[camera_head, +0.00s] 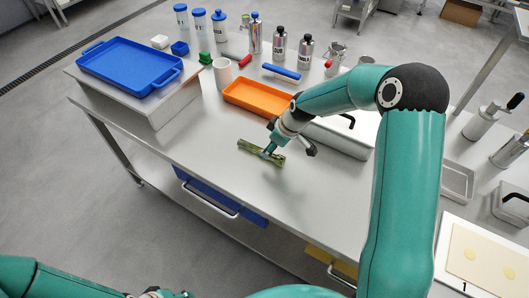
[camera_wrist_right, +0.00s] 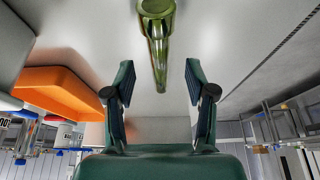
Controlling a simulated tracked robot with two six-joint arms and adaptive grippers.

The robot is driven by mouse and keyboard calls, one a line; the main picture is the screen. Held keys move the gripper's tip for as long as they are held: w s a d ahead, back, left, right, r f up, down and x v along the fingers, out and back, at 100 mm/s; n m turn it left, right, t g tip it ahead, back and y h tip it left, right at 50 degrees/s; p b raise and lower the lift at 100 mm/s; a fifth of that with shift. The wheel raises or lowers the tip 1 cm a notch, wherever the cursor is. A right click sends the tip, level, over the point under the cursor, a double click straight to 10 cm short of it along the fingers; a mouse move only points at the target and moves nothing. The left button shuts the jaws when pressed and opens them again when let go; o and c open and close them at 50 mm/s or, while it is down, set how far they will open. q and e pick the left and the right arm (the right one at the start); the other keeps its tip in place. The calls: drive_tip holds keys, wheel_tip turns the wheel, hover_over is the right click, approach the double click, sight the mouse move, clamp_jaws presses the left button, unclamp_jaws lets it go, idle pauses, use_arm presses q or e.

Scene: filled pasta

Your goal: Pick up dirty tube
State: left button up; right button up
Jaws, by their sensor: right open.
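The dirty tube (camera_head: 246,146) is a narrow, green-brown tube lying on the bare metal table top, in front of the orange tray. My right gripper (camera_head: 268,152) is right over it in the head view. In the right wrist view, the tube (camera_wrist_right: 157,42) is greenish and see-through, with a wider round end at the top. The two fingers of my right gripper (camera_wrist_right: 160,80) are open on either side of its line, with a gap to each finger. My left arm shows at the lower left edge; its fingers are not in view.
An orange tray (camera_head: 257,98) lies behind the tube; it also shows in the wrist view (camera_wrist_right: 55,85). A blue tray (camera_head: 128,66) rests on a raised stand at left. Several bottles, a white cup (camera_head: 222,74) and a blue-handled tool (camera_head: 281,72) stand or lie farther back. The table's front is clear.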

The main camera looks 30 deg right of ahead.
sight(261, 151)
drive_tip(key=p+x, duration=0.1)
drive_tip(key=x, duration=0.3)
drive_tip(key=shift+w+a+f, duration=0.1)
drive_tip(key=shift+w, duration=0.1)
clamp_jaws()
